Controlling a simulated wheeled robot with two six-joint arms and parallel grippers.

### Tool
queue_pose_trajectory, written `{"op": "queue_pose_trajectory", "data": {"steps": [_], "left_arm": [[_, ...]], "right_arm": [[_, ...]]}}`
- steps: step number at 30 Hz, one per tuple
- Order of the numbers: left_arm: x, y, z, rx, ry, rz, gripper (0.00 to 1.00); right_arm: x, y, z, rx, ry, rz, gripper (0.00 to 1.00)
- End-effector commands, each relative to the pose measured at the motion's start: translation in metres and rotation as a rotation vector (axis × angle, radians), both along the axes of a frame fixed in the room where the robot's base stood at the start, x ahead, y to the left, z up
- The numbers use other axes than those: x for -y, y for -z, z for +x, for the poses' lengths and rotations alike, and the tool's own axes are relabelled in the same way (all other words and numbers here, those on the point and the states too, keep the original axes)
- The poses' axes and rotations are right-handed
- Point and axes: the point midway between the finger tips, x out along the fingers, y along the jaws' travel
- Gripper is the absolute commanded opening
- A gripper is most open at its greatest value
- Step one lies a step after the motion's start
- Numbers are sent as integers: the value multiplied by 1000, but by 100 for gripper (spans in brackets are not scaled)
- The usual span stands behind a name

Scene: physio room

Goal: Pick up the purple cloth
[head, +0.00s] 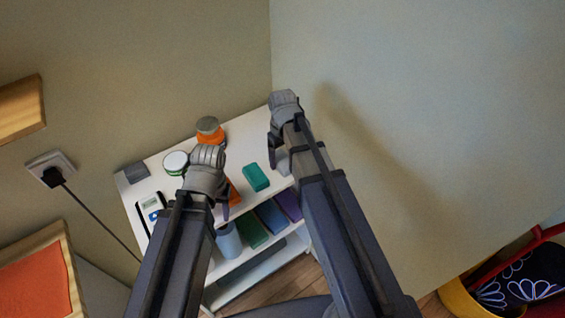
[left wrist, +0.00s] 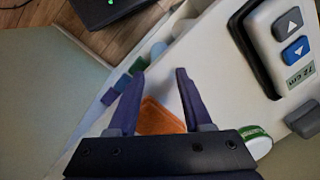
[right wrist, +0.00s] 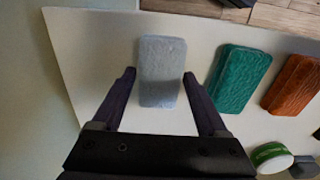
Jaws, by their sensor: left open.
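The purple cloth (head: 289,204) lies on the lower shelf of the white unit in the head view, at the right end of a row beside a blue cloth (head: 271,215) and a green cloth (head: 251,231). My left gripper (head: 212,182) is open above the top shelf, over an orange cloth (left wrist: 158,118), apart from the purple cloth. My right gripper (head: 279,140) is open above the top's right end, with a grey cloth (right wrist: 162,72) beyond its fingers; nothing is held.
The white top (head: 190,203) also bears a teal cloth (head: 256,177), an orange jar (head: 210,130), a white-green roll (head: 175,162) and a handset (head: 152,207). A blue-grey cup (head: 229,241) stands on the lower shelf. Walls close off the back and right.

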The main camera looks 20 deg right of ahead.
Motion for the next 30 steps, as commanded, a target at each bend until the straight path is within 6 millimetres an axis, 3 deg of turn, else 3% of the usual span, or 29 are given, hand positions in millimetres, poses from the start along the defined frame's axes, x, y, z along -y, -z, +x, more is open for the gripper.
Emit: {"op": "queue_pose_trajectory", "data": {"steps": [2,19,30], "left_arm": [[0,0,0,0,0,0,50],[0,0,0,0,0,0,50],[0,-11,0,0,0,0,50]], "right_arm": [[0,0,0,0,0,0,66],[0,0,0,0,0,0,3],[0,-11,0,0,0,0,3]]}}
